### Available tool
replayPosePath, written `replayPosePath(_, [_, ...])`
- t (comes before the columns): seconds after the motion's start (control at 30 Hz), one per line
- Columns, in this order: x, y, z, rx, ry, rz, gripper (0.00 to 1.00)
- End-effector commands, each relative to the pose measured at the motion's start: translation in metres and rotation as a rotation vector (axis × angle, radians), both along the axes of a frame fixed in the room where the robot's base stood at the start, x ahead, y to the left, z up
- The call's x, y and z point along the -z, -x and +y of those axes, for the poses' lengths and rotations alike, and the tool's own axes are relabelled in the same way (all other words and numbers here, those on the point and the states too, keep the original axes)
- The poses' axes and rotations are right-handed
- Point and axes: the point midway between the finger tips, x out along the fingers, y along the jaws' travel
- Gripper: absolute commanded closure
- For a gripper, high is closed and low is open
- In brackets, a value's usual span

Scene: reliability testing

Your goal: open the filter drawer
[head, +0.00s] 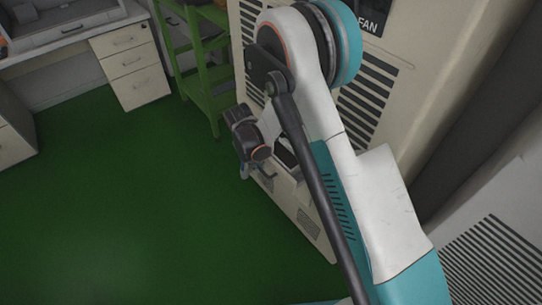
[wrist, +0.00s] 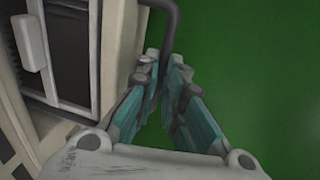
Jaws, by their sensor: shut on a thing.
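The filter drawer's front (wrist: 120,50) is a beige panel left of my gripper in the wrist view. Behind it a pale frame around a dark space (wrist: 76,60) shows, so the drawer appears pulled out some way. Its dark curved handle (wrist: 171,14) comes out from the front and runs down between my fingers. My gripper (wrist: 163,68) is shut on the handle. In the head view my gripper (head: 245,170) is small, beside the beige cabinet (head: 290,203), and my arm hides much of the drawer. A dark opening (head: 286,155) shows there.
The green floor (head: 130,220) left of the cabinet is clear. A green shelf rack (head: 205,60) stands behind my gripper. A desk with a white drawer unit (head: 133,65) is at the back left. Vent slots (head: 365,95) mark the cabinet's face.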

Motion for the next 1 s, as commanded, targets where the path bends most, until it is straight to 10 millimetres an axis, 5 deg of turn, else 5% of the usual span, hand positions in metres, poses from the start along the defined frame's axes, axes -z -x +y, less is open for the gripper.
replayPosePath(0.4, [0.000, 0.040, 0.059, -0.002, -0.001, 0.001, 1.00])
replayPosePath(0.97, [0.000, 0.045, 0.068, 0.000, -0.001, 0.001, 1.00])
replayPosePath(1.0, [0.000, 0.045, 0.068, 0.000, -0.001, 0.001, 0.82])
